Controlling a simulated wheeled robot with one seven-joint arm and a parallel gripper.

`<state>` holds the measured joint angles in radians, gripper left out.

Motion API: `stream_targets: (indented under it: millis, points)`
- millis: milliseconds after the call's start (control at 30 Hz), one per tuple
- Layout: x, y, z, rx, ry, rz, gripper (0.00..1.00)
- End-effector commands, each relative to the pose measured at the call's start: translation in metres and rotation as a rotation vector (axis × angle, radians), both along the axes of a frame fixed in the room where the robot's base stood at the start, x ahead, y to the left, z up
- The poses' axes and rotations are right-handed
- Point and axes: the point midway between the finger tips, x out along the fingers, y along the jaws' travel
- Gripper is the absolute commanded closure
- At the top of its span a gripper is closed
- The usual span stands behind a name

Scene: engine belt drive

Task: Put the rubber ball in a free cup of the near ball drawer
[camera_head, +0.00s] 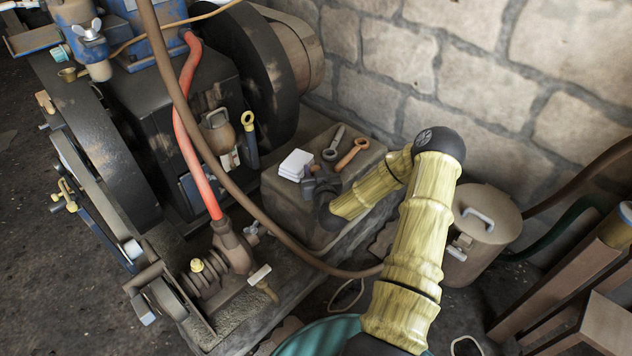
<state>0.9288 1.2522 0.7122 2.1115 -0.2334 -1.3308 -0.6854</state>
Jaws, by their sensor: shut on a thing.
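My gripper (311,181) is small and dark, at the end of my yellow-sleeved arm, over the top of the stone block (285,215) beside the engine. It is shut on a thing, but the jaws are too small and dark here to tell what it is. A white flat-sided piece (295,164) shows right by the jaws; I cannot tell whether it is touched or held. I see no rubber ball, no ball drawer and no cups in this view.
Two wrenches, one grey (333,144) and one orange-brown (352,154), lie on the block behind my gripper. The engine's dark flywheel (247,62) and a brown hose (222,180) are to the left. A lidded canister (484,238) stands right, by the stone wall (450,60).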

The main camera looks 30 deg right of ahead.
Motion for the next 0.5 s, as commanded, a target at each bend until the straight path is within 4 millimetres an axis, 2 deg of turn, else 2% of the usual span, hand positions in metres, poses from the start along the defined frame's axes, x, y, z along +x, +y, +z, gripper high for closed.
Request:
stream_targets:
  millis: [267, 500]
  points:
    - [0.000, 0.000, -0.001, 0.000, 0.000, 0.000, 0.86]
    - [0.000, 0.000, -0.034, 0.002, 0.000, 0.000, 0.86]
